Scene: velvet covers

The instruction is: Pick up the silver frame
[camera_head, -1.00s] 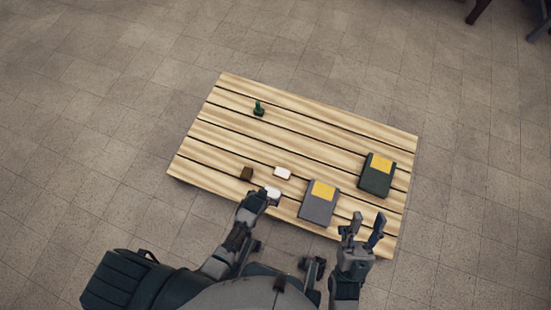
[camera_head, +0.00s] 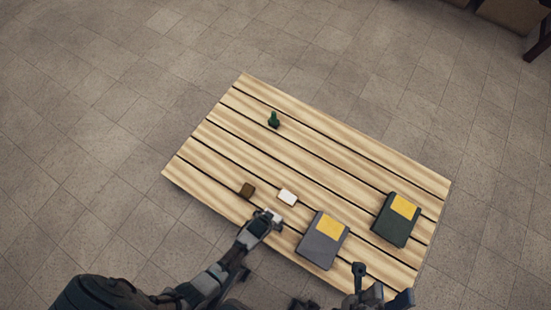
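A grey flat piece with a yellow panel (camera_head: 315,252) lies at the near edge of the slatted wooden table; it is the closest match to the silver frame, though I cannot tell its material. My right gripper (camera_head: 380,284) is open and empty, at the near right edge of the table, right of and nearer than the grey piece. My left gripper (camera_head: 267,217) is at the near edge, left of the grey piece.
A dark green flat piece with a yellow panel (camera_head: 390,229) lies right of the grey one. A white block (camera_head: 288,197) and a brown cube (camera_head: 247,189) lie near the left gripper. A small green object (camera_head: 273,120) stands farther back. The table's (camera_head: 330,150) middle is clear.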

